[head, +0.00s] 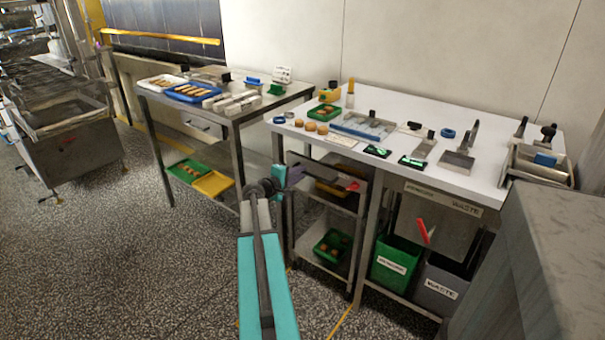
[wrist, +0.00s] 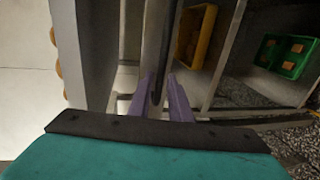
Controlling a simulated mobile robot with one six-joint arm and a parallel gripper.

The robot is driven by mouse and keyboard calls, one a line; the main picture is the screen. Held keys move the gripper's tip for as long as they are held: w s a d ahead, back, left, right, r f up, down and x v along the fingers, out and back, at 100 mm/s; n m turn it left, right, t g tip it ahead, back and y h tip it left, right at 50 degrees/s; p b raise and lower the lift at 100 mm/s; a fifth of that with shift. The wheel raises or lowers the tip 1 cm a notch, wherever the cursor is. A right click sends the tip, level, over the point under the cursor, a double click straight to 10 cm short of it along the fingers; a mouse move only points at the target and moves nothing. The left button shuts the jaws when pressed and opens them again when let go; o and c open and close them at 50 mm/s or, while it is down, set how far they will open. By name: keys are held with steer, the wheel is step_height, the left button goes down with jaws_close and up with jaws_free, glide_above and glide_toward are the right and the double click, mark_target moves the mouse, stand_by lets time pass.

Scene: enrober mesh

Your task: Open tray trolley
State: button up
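The tray trolley (head: 342,203) is a steel-framed unit with shelves, standing under the left end of the white-topped table. A dark flat panel (head: 325,171) with a red tip crosses its upper part. An orange-yellow tray (head: 330,191) is on its upper level, and a green tray (head: 333,247) with brown pieces is lower down. My gripper (head: 294,176) is at the trolley's upper left front. In the wrist view its purple fingers (wrist: 161,95) stand apart, with a dark narrow bar (wrist: 157,85) between them. Whether either finger touches the bar is unclear.
The white table (head: 400,155) above holds biscuits, trays and tools. A green bin (head: 394,262) and a grey waste bin (head: 441,284) stand right of the trolley. A second steel table (head: 235,112) is left. Speckled floor is clear at front left.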

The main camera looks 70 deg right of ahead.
steer(key=shift+x, duration=1.3)
jaws_close()
steer(key=shift+s+a, duration=0.1)
steer(key=shift+a, duration=0.15)
steer(key=shift+d, duration=0.1)
